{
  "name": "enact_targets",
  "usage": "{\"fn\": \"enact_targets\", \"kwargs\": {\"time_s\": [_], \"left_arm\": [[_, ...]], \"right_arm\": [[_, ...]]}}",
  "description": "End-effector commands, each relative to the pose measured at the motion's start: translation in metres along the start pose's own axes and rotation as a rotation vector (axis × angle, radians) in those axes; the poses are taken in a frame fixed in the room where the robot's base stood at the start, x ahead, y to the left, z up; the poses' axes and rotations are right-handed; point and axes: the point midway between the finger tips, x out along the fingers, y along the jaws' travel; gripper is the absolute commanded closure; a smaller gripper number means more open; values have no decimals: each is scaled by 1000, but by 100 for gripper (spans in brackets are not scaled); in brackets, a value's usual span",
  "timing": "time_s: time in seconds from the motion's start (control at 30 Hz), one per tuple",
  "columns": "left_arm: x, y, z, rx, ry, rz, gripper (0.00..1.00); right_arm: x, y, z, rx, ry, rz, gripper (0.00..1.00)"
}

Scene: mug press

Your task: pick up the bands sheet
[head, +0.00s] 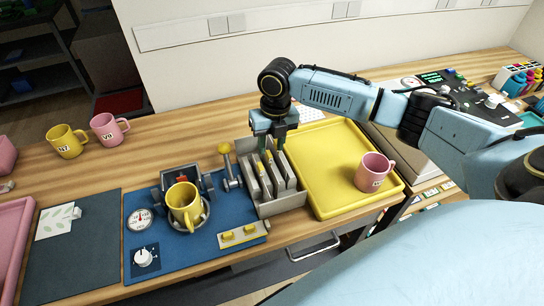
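My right gripper (271,138) reaches down over the back of the grey slotted rack (284,208). Its two fingers look spaced apart, with the tips at the rack's top. Inside the rack, a small patch of orange and yellow (266,168) shows just below the fingers. It may be part of a sheet, but I cannot tell whether it is the bands sheet. The fingers and the rack's dividers hide much of the slots. A white sheet with green leaves (58,221) lies on a dark mat at the left. My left gripper is not in view.
The mug press with a yellow mug (184,204) stands on a blue mat (145,262) left of the rack. A yellow tray (322,145) with a pink mug (373,172) is right of it. Yellow (66,144) and pink (107,130) mugs stand at back left.

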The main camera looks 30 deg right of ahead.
Motion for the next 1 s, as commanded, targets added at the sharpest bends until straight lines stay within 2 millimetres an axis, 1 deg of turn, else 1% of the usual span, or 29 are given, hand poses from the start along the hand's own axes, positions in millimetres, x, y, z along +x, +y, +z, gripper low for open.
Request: {"fn": "enact_targets", "kwargs": {"time_s": [0.03, 0.1, 0.2, 0.27, 0.37, 0.57, 0.67, 0.83, 0.87, 1.0], "left_arm": [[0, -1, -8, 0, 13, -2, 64], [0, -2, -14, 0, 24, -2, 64], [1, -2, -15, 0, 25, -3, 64], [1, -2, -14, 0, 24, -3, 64], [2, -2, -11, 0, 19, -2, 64], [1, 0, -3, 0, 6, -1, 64], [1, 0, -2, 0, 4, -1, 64], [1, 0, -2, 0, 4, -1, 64], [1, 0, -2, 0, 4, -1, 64], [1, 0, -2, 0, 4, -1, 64]], "right_arm": [[8, 1, -1, 0, 4, 0, 64], [20, 2, 0, 1, 3, -1, 64], [34, 3, -1, 2, 3, -1, 64], [40, 3, -1, 1, 2, -1, 64], [45, 3, 0, 0, 0, -2, 64], [45, 3, 0, 0, 0, -1, 64], [45, 3, 0, 0, 0, -1, 75], [45, 3, 0, 0, 0, -1, 98], [45, 3, 0, 0, 0, -1, 100], [45, 2, 0, 0, -1, -1, 100]]}}
